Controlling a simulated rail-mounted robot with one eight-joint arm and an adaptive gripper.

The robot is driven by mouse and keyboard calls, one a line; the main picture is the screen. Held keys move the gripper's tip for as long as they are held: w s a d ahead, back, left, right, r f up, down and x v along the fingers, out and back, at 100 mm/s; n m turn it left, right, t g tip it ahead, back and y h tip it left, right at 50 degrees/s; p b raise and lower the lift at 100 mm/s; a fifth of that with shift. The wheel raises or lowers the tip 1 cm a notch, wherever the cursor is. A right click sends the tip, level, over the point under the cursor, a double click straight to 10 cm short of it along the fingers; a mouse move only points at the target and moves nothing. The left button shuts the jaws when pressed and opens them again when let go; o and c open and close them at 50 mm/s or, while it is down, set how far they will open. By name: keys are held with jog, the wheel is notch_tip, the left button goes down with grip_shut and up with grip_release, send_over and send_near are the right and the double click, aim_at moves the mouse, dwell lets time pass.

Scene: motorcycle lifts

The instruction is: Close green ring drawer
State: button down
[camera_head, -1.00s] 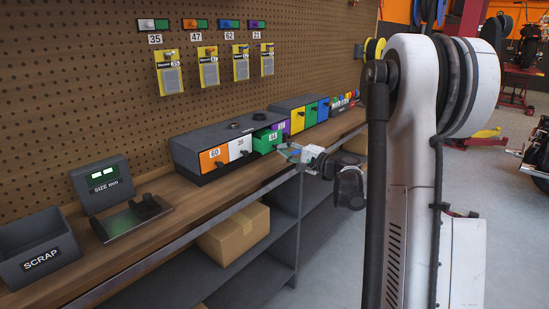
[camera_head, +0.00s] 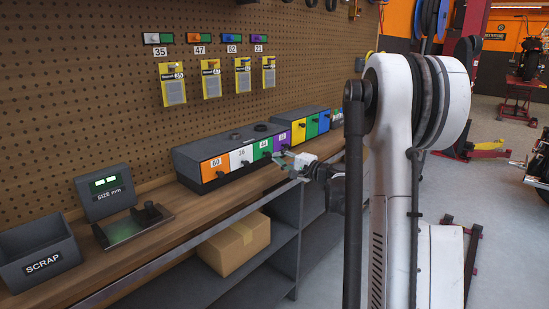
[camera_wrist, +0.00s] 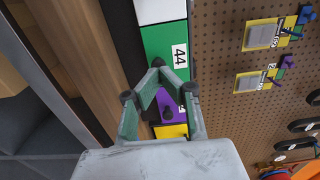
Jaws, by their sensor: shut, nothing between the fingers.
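The green drawer (camera_head: 263,147), labelled 44, sits in the grey drawer unit on the bench, between the white and purple drawers. Its front looks about level with theirs. In the wrist view the green drawer (camera_wrist: 163,42) shows its 44 label; its knob is not visible there. My gripper (camera_head: 281,155) is shut and empty in front of the unit, near the green and purple fronts. In the wrist view my gripper's fingertips (camera_wrist: 158,64) meet over the lower part of the green front. Whether they touch it I cannot tell.
Orange (camera_head: 215,169), white (camera_head: 241,156) and purple (camera_head: 282,141) drawers flank it. A second drawer unit stands beyond. A size gauge (camera_head: 107,190) and scrap bin (camera_head: 38,252) stand at the left. The bench's middle stretch is clear.

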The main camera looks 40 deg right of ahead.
jog(key=p+v, duration=0.1)
jog(key=v, duration=1)
jog(key=shift+s+p, duration=0.15)
jog(key=shift+p, duration=0.2)
jog(key=s+a+r+n+g+p, duration=0.2)
jog(key=a+n+g, duration=0.15)
jog(key=a, duration=0.95)
jog(key=s+a+r+n+g+p, duration=0.1)
jog(key=s+a+r+n+g, duration=0.2)
jog(key=a, duration=1)
jog(key=s+a+n+g+h+p, duration=0.1)
jog(key=s+a+n, duration=0.3)
jog(key=s, duration=0.6)
jog(key=s+a+n+g+h+p, duration=0.2)
jog(key=s+a, duration=0.4)
jog(key=s, duration=0.4)
jog(key=shift+s+f+n+g+h+p, duration=0.35)
jog(key=shift+f+n+h, duration=0.25)
jog(key=shift+n, duration=0.75)
jog(key=shift+a+r, duration=0.1)
jog(key=shift+a, duration=0.05)
